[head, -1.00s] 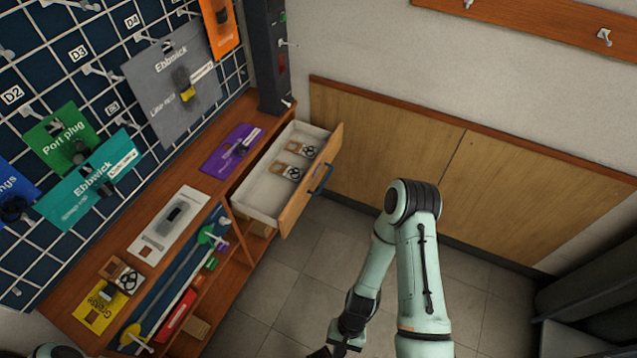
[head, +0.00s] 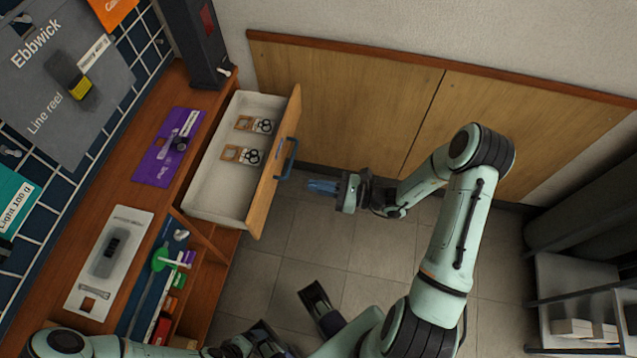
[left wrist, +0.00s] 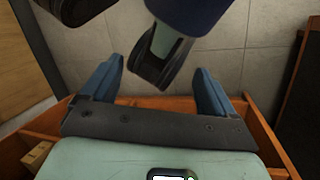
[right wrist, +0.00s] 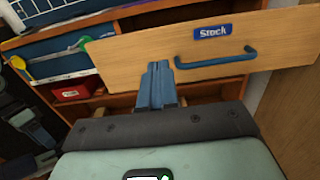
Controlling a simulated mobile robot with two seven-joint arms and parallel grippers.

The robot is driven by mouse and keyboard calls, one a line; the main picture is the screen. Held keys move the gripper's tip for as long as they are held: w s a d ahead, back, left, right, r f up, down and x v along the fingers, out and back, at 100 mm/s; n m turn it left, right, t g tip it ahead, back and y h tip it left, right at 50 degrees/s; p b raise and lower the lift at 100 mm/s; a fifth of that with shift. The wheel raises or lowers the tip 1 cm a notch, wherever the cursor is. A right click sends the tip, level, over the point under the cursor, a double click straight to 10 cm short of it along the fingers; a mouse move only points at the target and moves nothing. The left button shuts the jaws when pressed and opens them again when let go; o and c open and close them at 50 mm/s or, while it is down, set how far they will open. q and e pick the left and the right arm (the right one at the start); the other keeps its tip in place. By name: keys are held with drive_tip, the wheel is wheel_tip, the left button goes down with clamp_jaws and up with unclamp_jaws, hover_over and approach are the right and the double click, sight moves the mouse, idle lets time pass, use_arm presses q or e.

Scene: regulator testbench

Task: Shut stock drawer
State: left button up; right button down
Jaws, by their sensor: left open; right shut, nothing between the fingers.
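The stock drawer (head: 215,178) stands pulled out from the wooden bench, with two small packets inside. Its wooden front with a blue bar handle (head: 286,158) faces right in the head view. The right wrist view shows the drawer front (right wrist: 130,56) with a "Stock" label and the handle (right wrist: 215,60). My right gripper (head: 312,186) is shut and empty, a little right of the handle and apart from it. My left gripper (left wrist: 155,85) is open and empty.
The bench top (head: 150,200) carries a purple card (head: 168,150) and a white card (head: 110,262). Open shelves (head: 160,290) lie below it. A wood-panelled wall (head: 340,110) stands behind the drawer. A grey rack (head: 580,285) stands at the right. Clear tiled floor lies before the drawer.

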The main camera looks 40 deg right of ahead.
sight(268, 177)
drive_tip(key=b+x, duration=0.1)
drive_tip(key=x, duration=0.9)
drive_tip(key=shift+a+f, duration=0.1)
use_arm(q)
drive_tip(key=shift+w+a+f, duration=0.2)
drive_tip(key=shift+w+f, duration=0.5)
drive_tip(key=shift+f, duration=0.1)
use_arm(e)
drive_tip(key=shift+w+a, duration=0.1)
drive_tip(key=shift+w, duration=0.05)
drive_tip(key=shift+w+a, duration=0.45)
drive_tip(key=x, duration=0.9)
drive_tip(key=shift+w+a, duration=0.2)
drive_tip(key=shift+a, duration=0.05)
drive_tip(key=b+x, duration=0.1)
drive_tip(key=x, duration=0.8)
drive_tip(key=shift+w+a, duration=0.5)
drive_tip(key=shift+w, duration=0.1)
use_arm(q)
drive_tip(key=shift+t, duration=0.6)
drive_tip(key=w+a, duration=0.1)
drive_tip(key=w+a+f, duration=0.1)
drive_tip(key=w, duration=0.1)
drive_tip(key=shift+w+f+b, duration=0.15)
drive_tip(key=shift+f+b, duration=0.05)
drive_tip(key=shift+b, duration=0.1)
use_arm(e)
drive_tip(key=shift+w+r, duration=0.1)
drive_tip(key=shift+r, duration=0.15)
